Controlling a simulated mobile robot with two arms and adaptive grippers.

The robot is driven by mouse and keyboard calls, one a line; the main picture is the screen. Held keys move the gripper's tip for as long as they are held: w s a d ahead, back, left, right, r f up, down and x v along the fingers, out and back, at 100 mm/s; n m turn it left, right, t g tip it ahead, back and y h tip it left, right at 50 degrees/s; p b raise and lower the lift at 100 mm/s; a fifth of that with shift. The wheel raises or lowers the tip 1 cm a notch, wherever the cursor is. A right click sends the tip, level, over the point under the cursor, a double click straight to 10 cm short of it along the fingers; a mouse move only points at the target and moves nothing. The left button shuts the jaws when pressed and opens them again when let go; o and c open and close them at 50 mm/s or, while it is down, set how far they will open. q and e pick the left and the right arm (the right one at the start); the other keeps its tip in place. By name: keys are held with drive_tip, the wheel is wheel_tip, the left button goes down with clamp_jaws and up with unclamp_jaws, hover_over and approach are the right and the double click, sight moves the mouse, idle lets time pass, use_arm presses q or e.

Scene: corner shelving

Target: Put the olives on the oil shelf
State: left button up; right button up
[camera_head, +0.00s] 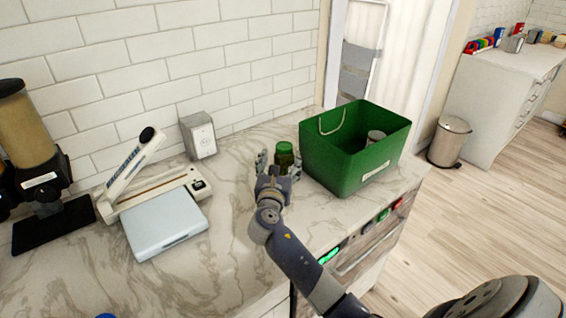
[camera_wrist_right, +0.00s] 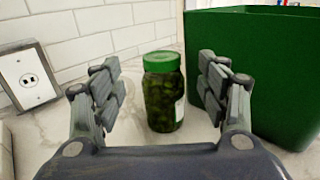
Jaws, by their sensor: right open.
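The olives are a jar (camera_head: 285,157) with a green lid, standing upright on the marble counter just left of a green bin. In the right wrist view the jar (camera_wrist_right: 163,95) stands between the two fingers, with clear gaps on both sides. My right gripper (camera_head: 278,163) is open around the jar and does not appear to touch it; it also shows in the right wrist view (camera_wrist_right: 160,92). In the head view the gripper hides the jar's lower part. My left gripper is not in view. I cannot identify an oil shelf in these views.
The green bin (camera_head: 328,165) stands close to the right of my right gripper and holds a can (camera_head: 375,137). A grey outlet box (camera_head: 199,136), a white slicer-like device (camera_head: 165,205) and dispensers (camera_head: 28,140) stand to the left.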

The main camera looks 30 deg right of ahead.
sight(283, 152)
drive_tip(key=shift+p+x, duration=0.5)
drive_tip(key=shift+x, duration=3.2)
drive_tip(key=shift+s, duration=0.1)
clamp_jaws()
drive_tip(key=shift+r, duration=0.1)
